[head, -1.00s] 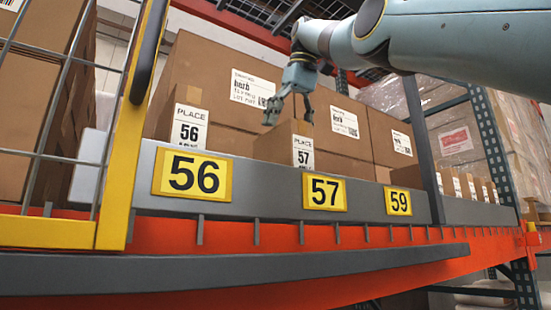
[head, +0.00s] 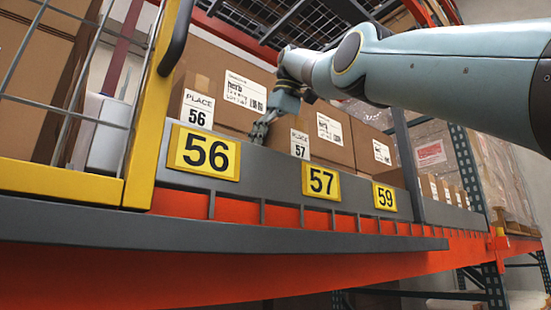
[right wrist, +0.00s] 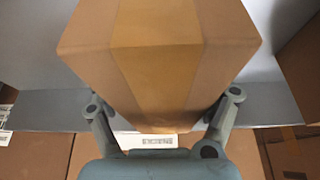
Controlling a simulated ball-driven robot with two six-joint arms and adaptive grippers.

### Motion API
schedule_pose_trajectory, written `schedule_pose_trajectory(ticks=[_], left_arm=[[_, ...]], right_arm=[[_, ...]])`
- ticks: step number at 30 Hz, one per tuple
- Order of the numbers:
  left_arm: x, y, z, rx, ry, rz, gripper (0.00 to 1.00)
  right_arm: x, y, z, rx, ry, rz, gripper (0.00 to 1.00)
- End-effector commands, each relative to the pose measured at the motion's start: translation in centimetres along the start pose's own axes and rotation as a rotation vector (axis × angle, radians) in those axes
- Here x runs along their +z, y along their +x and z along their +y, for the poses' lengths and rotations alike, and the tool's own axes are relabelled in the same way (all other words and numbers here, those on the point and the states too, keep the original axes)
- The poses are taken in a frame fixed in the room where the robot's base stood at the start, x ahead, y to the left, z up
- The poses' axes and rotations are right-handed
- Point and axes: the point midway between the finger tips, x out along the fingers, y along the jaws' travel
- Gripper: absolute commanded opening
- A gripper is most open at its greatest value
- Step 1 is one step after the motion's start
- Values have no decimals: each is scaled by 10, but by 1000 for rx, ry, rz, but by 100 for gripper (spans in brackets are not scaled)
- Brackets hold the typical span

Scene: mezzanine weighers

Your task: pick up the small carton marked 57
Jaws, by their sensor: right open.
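The small carton marked 57 (head: 290,138) is a brown box with a white label, standing on the shelf behind the yellow 57 plate (head: 321,182). My right gripper (head: 279,112) is at the carton's top, with one finger visible just left of it; the other finger is mostly hidden. In the right wrist view the carton's taped top (right wrist: 160,50) fills the upper middle, and my open right gripper (right wrist: 165,98) has a finger near each side of it. I cannot tell whether they touch. My left gripper is not in view.
The carton marked 56 (head: 197,106) stands to the left. Large brown cartons (head: 330,131) stand behind. A grey shelf lip (head: 262,172) runs along the front above the orange beam (head: 240,208). A yellow post and wire guard (head: 150,110) stand at the left.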

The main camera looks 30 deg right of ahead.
Motion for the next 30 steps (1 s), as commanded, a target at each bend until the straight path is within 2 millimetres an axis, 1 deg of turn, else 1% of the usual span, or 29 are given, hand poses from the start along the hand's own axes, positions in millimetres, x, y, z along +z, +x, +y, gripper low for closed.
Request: schedule_pose_trajectory(ticks=[4,7,10,14,18,30], left_arm=[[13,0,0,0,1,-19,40],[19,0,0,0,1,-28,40],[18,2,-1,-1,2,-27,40],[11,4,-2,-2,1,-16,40],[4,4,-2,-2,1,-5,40],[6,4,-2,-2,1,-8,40]], right_arm=[[0,0,0,0,0,0,85],[0,2,0,0,0,-1,85],[1,4,0,0,0,-1,85],[2,5,0,0,0,-1,85],[2,4,0,0,0,-1,66],[1,5,0,0,0,-2,14]])
